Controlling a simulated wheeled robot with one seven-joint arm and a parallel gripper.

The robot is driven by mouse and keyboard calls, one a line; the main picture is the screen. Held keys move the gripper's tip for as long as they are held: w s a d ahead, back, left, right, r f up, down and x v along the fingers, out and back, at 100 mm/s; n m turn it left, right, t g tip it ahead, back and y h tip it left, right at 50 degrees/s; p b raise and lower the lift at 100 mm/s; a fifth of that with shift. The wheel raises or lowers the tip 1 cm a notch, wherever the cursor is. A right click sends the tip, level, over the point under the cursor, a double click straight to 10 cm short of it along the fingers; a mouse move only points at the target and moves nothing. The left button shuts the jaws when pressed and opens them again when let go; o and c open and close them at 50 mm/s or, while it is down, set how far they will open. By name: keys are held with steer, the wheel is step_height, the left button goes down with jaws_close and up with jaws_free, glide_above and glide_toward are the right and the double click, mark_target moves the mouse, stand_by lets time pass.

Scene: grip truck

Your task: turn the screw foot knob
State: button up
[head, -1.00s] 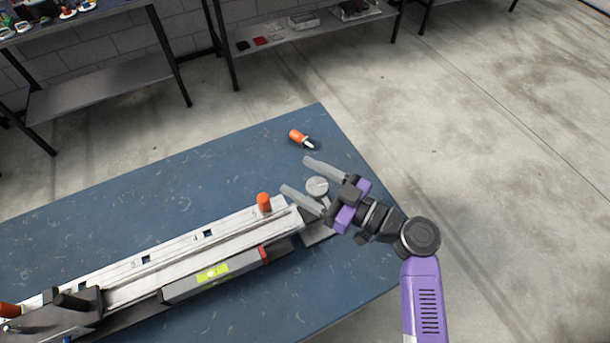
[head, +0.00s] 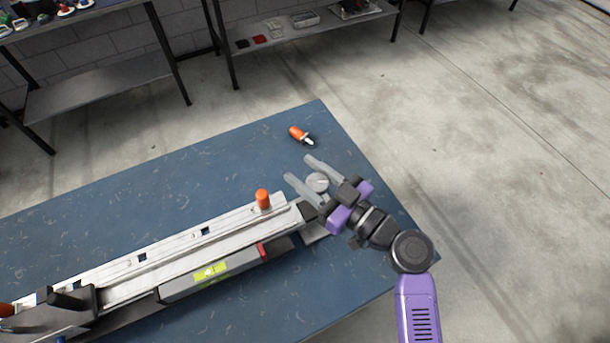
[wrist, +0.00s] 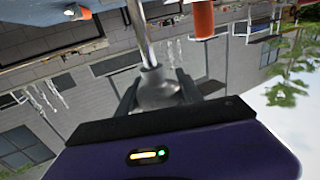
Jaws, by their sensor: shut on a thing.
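The screw foot knob (head: 317,182) is a round grey disc at the right end of the long metal rail assembly (head: 180,245). My gripper (head: 298,168) reaches in from the right, with one finger on each side of the knob and the tips extending past it. The wrist view shows the grey knob (wrist: 158,92) with a metal rod, held between the two dark fingers. My gripper is shut on the knob. The knob's underside is hidden in the head view.
The assembly lies on a blue table (head: 150,180). An orange peg (head: 263,199) stands upright on the rail near its right end. An orange-handled tool (head: 300,135) lies loose behind the gripper. The table's back left is clear, and shelves (head: 290,30) stand beyond.

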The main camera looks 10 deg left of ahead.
steer(key=m+t+h+p, duration=0.1)
steer(key=m+t+h, duration=0.1)
steer(key=m+t+h+p, duration=0.1)
steer(key=m+t+h, duration=0.1)
steer(key=w+d+m+t+h+p, duration=0.1)
steer(key=h+p, duration=0.1)
steer(key=h, duration=0.1)
steer(key=shift+r+m+t, duration=0.15)
steer(key=shift+m+t, duration=0.25)
steer(key=shift+d, duration=0.15)
steer(key=o, duration=1.4)
steer(key=shift+f, duration=0.2)
